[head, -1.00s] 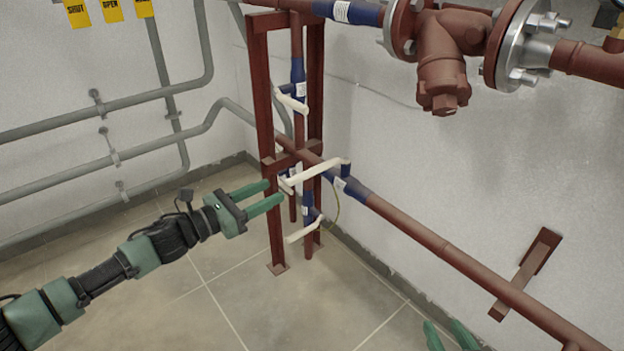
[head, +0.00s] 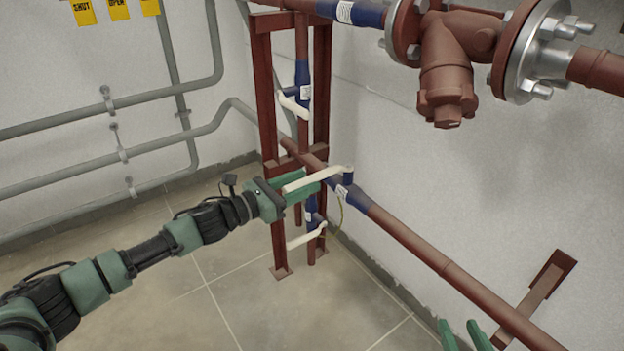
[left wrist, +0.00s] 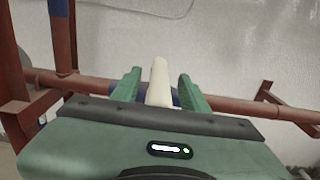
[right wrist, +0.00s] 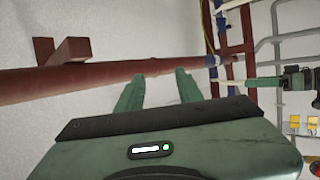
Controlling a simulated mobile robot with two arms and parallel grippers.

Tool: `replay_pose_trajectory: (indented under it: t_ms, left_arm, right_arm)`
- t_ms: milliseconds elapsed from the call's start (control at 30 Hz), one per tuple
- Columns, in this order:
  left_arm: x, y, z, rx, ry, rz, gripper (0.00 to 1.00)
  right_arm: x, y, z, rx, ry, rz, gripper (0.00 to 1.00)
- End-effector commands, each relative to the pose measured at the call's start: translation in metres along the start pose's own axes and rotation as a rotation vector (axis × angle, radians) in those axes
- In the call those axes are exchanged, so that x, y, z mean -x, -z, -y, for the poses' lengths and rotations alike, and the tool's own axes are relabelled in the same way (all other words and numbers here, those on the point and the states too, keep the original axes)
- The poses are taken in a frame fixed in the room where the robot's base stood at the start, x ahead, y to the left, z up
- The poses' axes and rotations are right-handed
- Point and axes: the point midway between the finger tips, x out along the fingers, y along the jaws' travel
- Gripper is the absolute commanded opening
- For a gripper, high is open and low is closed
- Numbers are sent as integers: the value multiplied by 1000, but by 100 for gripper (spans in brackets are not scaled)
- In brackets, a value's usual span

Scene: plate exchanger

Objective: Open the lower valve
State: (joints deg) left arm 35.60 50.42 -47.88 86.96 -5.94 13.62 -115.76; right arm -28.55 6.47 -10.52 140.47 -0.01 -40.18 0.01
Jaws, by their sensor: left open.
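Three white lever handles show in the head view by the red frame. The upper handle (head: 293,108) slants on the vertical pipe, and the lowest handle (head: 304,238) sits near the floor. The middle handle (head: 312,179) belongs to a valve with a blue body (head: 352,197) on the long red pipe. My left gripper (head: 300,188) is open at the middle handle. In the left wrist view the handle (left wrist: 158,82) lies between the two green fingers, with gaps visible on both sides. My right gripper (head: 463,333) is open and empty, low in the head view; its fingers (right wrist: 158,88) are apart.
The red frame (head: 269,95) stands around the vertical pipe. The long red pipe (head: 440,262) runs toward the lower right, past a wall bracket (head: 540,290). A flanged red fitting (head: 446,80) hangs at upper right. Grey pipes (head: 70,121) line the left wall. Floor tiles are clear.

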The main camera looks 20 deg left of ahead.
Motion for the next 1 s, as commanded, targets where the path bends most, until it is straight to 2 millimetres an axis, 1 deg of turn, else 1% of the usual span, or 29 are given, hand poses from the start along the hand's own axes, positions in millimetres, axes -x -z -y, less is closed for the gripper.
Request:
replay_pose_trajectory:
  t_ms: [33, 200, 300, 533, 567, 600, 667, 700, 1000]
  left_arm:
    - [-9, -1, 0, -1, 0, 3, 45]
    - [-25, 0, 0, 0, 0, 1, 45]
    - [-28, 0, 0, 0, -1, -1, 45]
    - [-28, 0, 0, 0, -1, -1, 45]
    - [-28, 0, 0, 0, -1, -1, 39]
    - [-28, 0, 0, 0, -1, -1, 28]
    - [-28, 0, 0, 0, -1, -1, 11]
    - [-28, 0, 0, 0, -1, -1, 0]
    - [-28, 0, 0, 0, -1, -1, 0]
  right_arm:
    - [-1, 2, 0, 0, 1, -13, 36]
    - [-2, 11, 2, -1, 4, -58, 36]
    - [-2, 13, 2, -1, 4, -67, 36]
    - [-2, 14, 2, -1, 4, -68, 36]
    - [-2, 14, 2, -1, 4, -68, 36]
    - [-2, 14, 2, -1, 4, -68, 36]
    - [-2, 14, 2, -1, 4, -68, 36]
    - [-2, 14, 2, -1, 4, -68, 36]
    - [-2, 13, 2, -1, 4, -67, 36]
